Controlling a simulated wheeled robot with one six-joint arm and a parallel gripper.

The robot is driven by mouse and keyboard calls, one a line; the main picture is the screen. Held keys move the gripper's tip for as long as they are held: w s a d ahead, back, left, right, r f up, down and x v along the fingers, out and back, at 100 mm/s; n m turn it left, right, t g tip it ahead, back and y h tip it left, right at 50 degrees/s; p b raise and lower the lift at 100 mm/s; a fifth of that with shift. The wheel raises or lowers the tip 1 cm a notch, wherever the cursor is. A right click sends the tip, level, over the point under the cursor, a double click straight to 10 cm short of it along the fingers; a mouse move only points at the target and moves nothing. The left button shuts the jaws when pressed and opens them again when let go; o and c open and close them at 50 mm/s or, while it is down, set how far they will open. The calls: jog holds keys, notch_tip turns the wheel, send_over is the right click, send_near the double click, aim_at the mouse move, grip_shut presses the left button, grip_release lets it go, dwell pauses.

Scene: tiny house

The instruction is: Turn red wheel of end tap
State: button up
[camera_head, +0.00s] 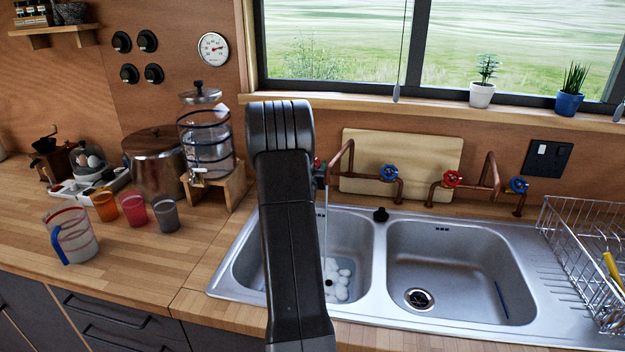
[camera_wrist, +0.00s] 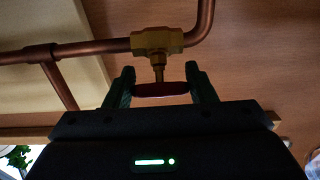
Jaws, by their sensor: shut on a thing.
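The end tap's red wheel (camera_wrist: 160,89) sits on a brass valve (camera_wrist: 157,41) in a copper pipe. My gripper (camera_wrist: 160,76) has one finger on each side of this wheel and is shut on it. The wheel is seen edge-on in the wrist view. In the head view my arm hides my gripper and most of this wheel; only a sliver of red (camera_head: 317,162) shows beside the arm. The tap's blue wheel (camera_head: 389,173) is to the right. A thin stream of water (camera_head: 327,215) falls into the left basin (camera_head: 358,235).
A second tap with a red wheel (camera_head: 453,178) and a blue wheel (camera_head: 519,185) stands right, behind the right basin (camera_head: 460,268). A wooden board (camera_head: 430,150) leans on the wall behind the taps. A dispenser (camera_head: 205,145) stands left, a wire rack (camera_head: 580,245) right.

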jog(key=shift+f+n+y+b, duration=0.15)
jog(key=shift+n+y+b, duration=0.8)
jog(key=shift+b, duration=0.6)
jog(key=shift+f+n+y+b, duration=0.1)
jog(key=shift+n+y+b, duration=0.8)
jog(key=shift+b, duration=0.6)
jog(key=shift+r+n+y+b, duration=0.1)
jog(key=shift+n+y+b, duration=0.35)
jog(key=shift+n+b, duration=0.4)
jog(key=shift+r+y+b, duration=0.2)
jog(key=shift+y+b, duration=0.1)
jog(key=shift+b, duration=0.15)
jog(key=o, duration=1)
jog(key=shift+c, duration=0.2)
jog(key=s+d+b, duration=0.1)
jog(key=s, duration=0.6)
jog(key=shift+s, duration=0.25)
jog(key=shift+r, duration=0.1)
